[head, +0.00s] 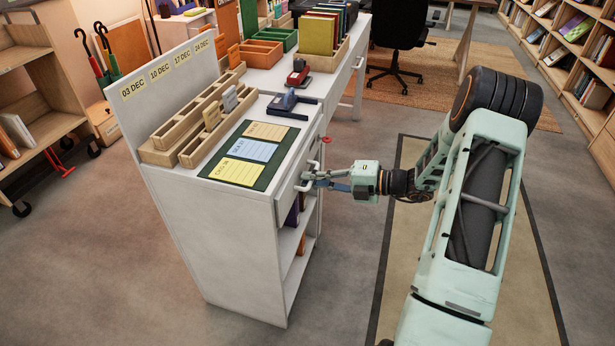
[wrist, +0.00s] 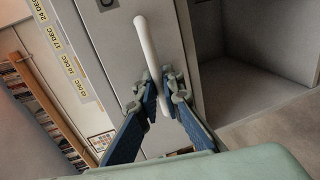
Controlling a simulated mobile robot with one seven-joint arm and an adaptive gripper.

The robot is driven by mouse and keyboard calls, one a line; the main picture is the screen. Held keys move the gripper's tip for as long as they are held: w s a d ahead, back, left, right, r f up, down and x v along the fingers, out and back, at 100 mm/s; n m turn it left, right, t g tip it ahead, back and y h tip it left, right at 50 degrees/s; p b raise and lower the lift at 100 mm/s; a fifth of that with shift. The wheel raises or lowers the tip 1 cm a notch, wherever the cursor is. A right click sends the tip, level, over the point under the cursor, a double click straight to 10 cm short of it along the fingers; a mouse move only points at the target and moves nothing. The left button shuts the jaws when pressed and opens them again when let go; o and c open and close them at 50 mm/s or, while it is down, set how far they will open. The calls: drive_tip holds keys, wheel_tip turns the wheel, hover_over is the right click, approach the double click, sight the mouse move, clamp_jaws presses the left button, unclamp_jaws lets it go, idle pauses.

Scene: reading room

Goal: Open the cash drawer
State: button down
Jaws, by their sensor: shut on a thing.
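The cash drawer (head: 291,192) is a pale front panel high on the right side of the white desk unit. In the wrist view its grey front (wrist: 113,45) fills the upper middle, and no gap around it is clear. A white bar handle (wrist: 146,42) stands out from it. My gripper (head: 312,180) reaches in from the right at the handle. In the wrist view my gripper's (wrist: 162,95) two blue-grey fingers sit on either side of the bar's lower part, shut on it. The finger contact is partly hidden.
The desk top carries a green mat (head: 250,153) with date cards, wooden card trays (head: 185,125) and a blue stamp-like tool (head: 288,104). Open shelves (head: 297,245) lie below the drawer.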

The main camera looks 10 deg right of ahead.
drive_tip(key=f+p+v, duration=0.2)
drive_tip(key=v, duration=0.7)
drive_tip(key=f+p+v, duration=0.2)
drive_tip(key=p+v, duration=0.1)
drive_tip(key=v, duration=0.7)
drive_tip(key=shift+s+d, duration=0.4)
drive_tip(key=shift+d, duration=0.2)
drive_tip(key=shift+r, duration=0.1)
drive_tip(key=c, duration=2.4)
unclamp_jaws()
drive_tip(key=v, duration=1.2)
drive_tip(key=shift+r, duration=0.1)
